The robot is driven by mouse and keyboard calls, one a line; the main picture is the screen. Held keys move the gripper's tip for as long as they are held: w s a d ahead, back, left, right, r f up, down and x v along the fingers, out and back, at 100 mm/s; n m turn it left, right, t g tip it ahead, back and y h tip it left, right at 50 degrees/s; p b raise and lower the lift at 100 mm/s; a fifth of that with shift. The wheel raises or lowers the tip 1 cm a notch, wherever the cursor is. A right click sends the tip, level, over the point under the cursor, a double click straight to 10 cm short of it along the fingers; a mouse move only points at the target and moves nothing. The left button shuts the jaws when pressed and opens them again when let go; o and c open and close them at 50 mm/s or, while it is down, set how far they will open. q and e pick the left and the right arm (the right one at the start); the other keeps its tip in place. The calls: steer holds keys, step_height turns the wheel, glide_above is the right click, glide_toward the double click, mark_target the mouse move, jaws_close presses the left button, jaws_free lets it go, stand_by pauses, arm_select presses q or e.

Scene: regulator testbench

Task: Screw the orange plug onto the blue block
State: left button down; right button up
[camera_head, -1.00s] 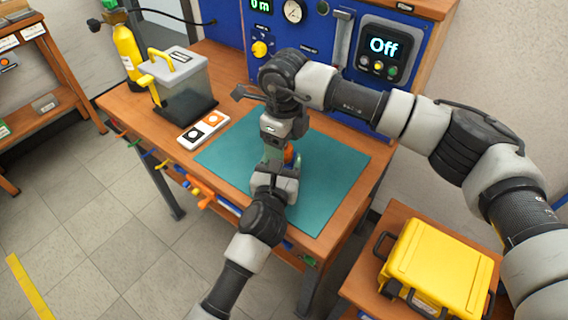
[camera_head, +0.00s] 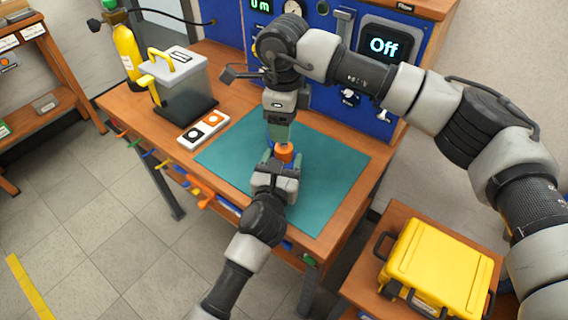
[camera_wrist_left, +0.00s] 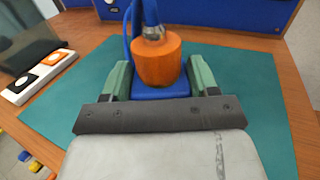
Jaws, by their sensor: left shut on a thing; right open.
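My left gripper (camera_head: 274,170) is shut on the blue block (camera_wrist_left: 160,93). In the left wrist view the block sits between its two green fingers, above the mat. The orange plug (camera_head: 284,153) stands at the block; it also shows large in the left wrist view (camera_wrist_left: 157,64), overlapping the block's upper part. A metal collar (camera_wrist_left: 153,33) and a blue tube-like part (camera_wrist_left: 150,12) show behind and above it. I cannot tell how far the plug is threaded. My right gripper (camera_head: 280,138) is open, pointing down just above and behind the plug, apart from it.
The teal mat (camera_head: 225,158) covers the bench's middle. A yellow case (camera_head: 440,265) sits at lower right.

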mark_target(284, 147)
steer(key=shift+f, duration=4.05)
arm_select(q)
steer(key=shift+d, duration=0.1)
arm_select(e)
steer(key=c, duration=0.9)
steer(key=m, duration=0.3)
steer(key=o, duration=1)
